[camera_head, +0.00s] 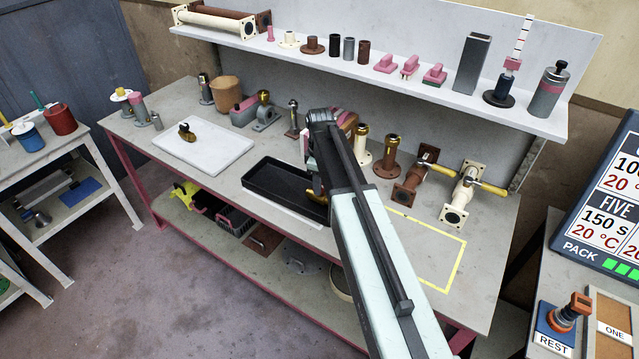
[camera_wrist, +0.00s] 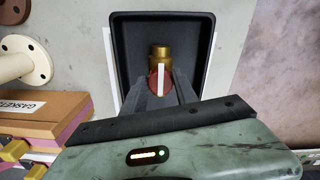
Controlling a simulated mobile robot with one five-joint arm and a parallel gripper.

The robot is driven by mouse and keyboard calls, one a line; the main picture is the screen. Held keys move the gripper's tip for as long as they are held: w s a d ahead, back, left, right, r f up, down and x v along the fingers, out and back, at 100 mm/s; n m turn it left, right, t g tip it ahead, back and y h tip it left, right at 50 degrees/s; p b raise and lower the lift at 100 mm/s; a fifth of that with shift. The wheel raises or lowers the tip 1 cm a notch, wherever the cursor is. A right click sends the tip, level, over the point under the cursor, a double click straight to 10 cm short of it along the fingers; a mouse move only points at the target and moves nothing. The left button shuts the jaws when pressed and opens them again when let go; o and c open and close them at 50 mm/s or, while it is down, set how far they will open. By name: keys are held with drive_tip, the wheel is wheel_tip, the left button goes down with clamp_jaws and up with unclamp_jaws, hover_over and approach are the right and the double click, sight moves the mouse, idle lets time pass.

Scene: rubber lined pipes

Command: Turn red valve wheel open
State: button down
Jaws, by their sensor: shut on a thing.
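The red valve wheel (camera_wrist: 153,82) shows in the wrist view as a small red part with a white bar across it, between my fingers. A brass fitting (camera_wrist: 160,53) sticks out just beyond it. My gripper (camera_wrist: 166,84) is shut on the red wheel, one dark finger at each side. Both are over the black tray (camera_wrist: 204,45); I cannot tell whether they touch its floor. In the head view my arm hides the wheel and most of my gripper. A bit of brass (camera_head: 318,189) shows at the right end of the black tray (camera_head: 270,183).
A white tray (camera_head: 220,143) with a small brass part lies to the left. The yellow-outlined area (camera_head: 435,250) is clear. A box marked GASKETS (camera_wrist: 30,112) is close in the wrist view.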

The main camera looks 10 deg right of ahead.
idle(0.3)
drive_tip(key=c, duration=0.9)
unclamp_jaws()
drive_tip(key=shift+c, duration=0.2)
drive_tip(key=shift+r, duration=0.1)
wheel_tip(320, 180, up, 8)
drive_tip(key=p, duration=0.8)
drive_tip(key=shift+f, duration=0.2)
